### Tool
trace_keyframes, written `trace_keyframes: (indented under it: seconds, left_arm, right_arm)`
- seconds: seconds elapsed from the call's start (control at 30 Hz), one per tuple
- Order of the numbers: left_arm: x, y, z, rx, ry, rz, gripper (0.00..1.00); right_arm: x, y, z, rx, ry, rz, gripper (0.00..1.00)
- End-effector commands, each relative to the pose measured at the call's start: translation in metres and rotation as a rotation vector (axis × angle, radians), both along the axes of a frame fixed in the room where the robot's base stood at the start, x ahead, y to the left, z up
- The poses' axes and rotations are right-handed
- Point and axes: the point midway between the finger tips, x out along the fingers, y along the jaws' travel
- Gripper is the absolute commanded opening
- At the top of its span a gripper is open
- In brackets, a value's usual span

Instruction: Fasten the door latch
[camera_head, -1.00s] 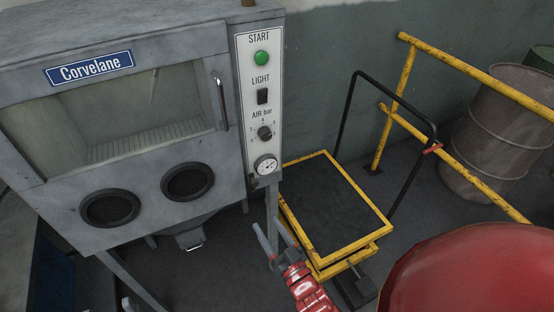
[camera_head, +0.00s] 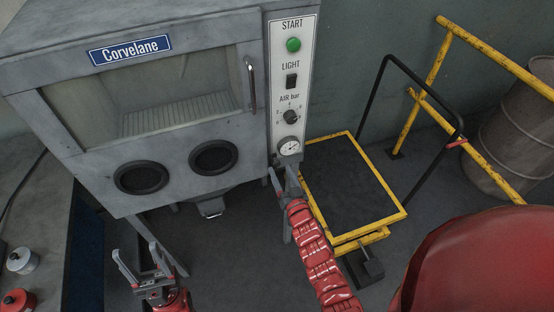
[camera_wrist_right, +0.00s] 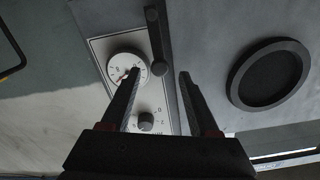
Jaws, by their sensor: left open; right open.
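The grey Corvelane cabinet has a windowed door (camera_head: 190,122) with an upright bar handle (camera_head: 250,82). In the right wrist view a dark lever (camera_wrist_right: 156,38), which looks like the latch, lies along the control panel's edge. Its round end sits in line with the gap between the fingertips; contact cannot be told. In the head view I cannot make it out clearly near my gripper. My right gripper (camera_head: 282,174) is open just below the gauge; it also shows in the wrist view (camera_wrist_right: 162,75). My left gripper (camera_head: 137,252) is open and empty, low in front of the cabinet.
The control panel (camera_head: 292,70) carries a green button, light switch, air knob and pressure gauge (camera_head: 290,147). Two round glove ports (camera_head: 213,157) are below the window. A yellow-edged platform trolley (camera_head: 352,185), yellow rails and a drum (camera_head: 520,130) stand at right.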

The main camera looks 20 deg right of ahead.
Motion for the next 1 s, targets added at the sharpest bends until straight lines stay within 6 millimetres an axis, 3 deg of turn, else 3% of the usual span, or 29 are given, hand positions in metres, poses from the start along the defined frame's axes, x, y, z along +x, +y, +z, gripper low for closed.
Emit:
trace_keyframes:
  seconds: [0.1,0.3,0.73,1.0]
  left_arm:
    - [0.0,0.0,0.01,0.0,0.0,0.0,0.61]
    - [0.0,0.0,0.014,0.0,0.0,0.0,0.61]
    - [0.0,0.0,0.015,0.0,0.0,0.0,0.61]
    - [0.0,0.0,0.015,0.0,0.0,0.0,0.61]
  right_arm:
    - [0.019,0.001,0.004,0.003,0.0,0.001,0.61]
    - [0.038,0.001,0.001,0.001,0.001,-0.002,0.61]
    - [0.044,0.002,-0.001,0.001,0.002,0.001,0.61]
    - [0.044,0.002,-0.001,0.001,0.002,0.001,0.13]
